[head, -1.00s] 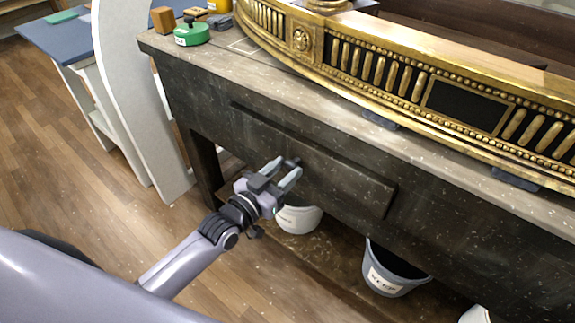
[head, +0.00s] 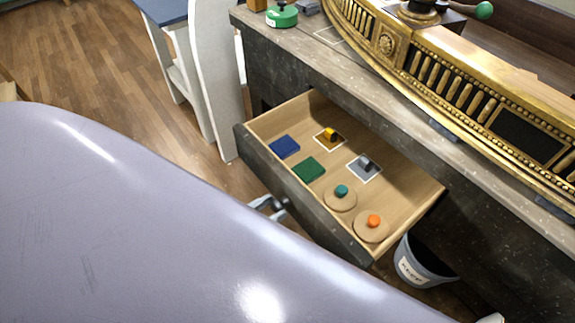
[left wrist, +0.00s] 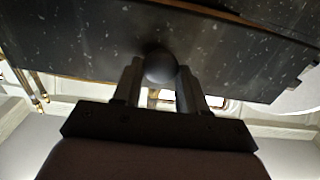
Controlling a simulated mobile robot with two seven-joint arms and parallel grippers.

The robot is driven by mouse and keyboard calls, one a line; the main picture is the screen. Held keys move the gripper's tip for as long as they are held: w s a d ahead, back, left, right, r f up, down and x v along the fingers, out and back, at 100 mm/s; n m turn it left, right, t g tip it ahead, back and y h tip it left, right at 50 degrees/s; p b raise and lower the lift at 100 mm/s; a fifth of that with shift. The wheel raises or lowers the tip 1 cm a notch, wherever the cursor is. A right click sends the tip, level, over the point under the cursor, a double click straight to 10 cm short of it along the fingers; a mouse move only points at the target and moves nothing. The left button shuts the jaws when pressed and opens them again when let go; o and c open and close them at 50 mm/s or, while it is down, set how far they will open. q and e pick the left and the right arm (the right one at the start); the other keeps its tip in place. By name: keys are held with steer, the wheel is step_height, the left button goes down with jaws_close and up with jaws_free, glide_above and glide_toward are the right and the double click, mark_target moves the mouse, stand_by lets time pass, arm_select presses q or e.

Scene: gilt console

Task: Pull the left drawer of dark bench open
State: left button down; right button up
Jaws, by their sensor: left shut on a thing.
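The left drawer (head: 262,128) of the dark bench (head: 285,72) stands well open, showing its pale wooden inside. In it lie a blue square (head: 285,147), a green square (head: 309,169), a yellow piece and a grey piece on white-edged squares, and two round wooden discs with a teal and an orange knob. My left gripper (head: 272,205) is at the drawer's front, mostly hidden behind my own body in the head view. In the left wrist view its fingers (left wrist: 160,85) are shut on the round dark knob (left wrist: 160,66) of the drawer front (left wrist: 95,40).
A gilt console piece (head: 440,80) lies along the bench top, with a green round object (head: 281,16) at the top's left end. A bucket (head: 420,265) stands under the bench, right of the drawer. A white panel (head: 212,80) stands left of the bench, with wooden floor beyond.

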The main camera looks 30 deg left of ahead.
arm_select(q)
steer(key=shift+p+v, duration=0.3)
steer(key=shift+v, duration=1.3)
arm_select(e)
steer(key=shift+w+r, duration=0.1)
steer(key=shift+r, duration=0.5)
arm_select(q)
steer(key=c, duration=0.6)
jaws_free()
steer(key=shift+c, duration=0.2)
steer(key=v, duration=0.7)
arm_select(e)
steer(key=shift+f, duration=0.1)
arm_select(q)
steer(key=shift+s, duration=0.1)
